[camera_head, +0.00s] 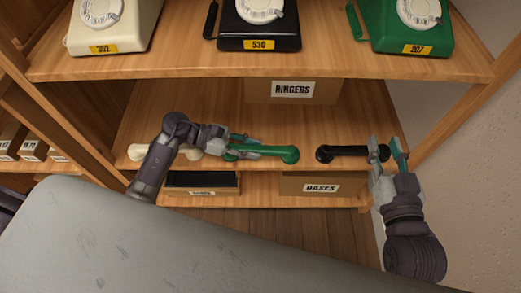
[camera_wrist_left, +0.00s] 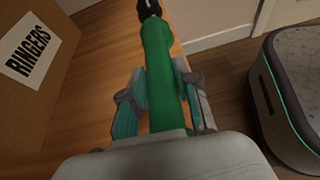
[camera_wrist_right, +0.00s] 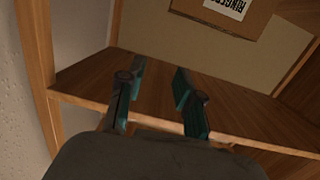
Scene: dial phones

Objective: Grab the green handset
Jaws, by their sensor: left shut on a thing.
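The green handset (camera_head: 279,152) lies along the middle shelf in the head view, between the cream handset (camera_head: 138,153) and the black handset (camera_head: 345,151). My left gripper (camera_head: 250,146) is shut on the green handset. The left wrist view shows the green handset (camera_wrist_left: 159,75) between the two fingers, its far end extending ahead. My right gripper (camera_head: 388,150) is open and empty near the right end of the black handset. In the right wrist view its fingers (camera_wrist_right: 156,95) are apart with nothing between them. My left gripper hides part of the green handset.
A RINGERS box (camera_head: 294,90) stands at the back of the middle shelf. A BASES box (camera_head: 322,184) and another labelled box (camera_head: 202,182) sit below. Cream (camera_head: 112,25), black (camera_head: 259,30) and green (camera_head: 412,30) phones stand on the upper shelf. A wall is at the right.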

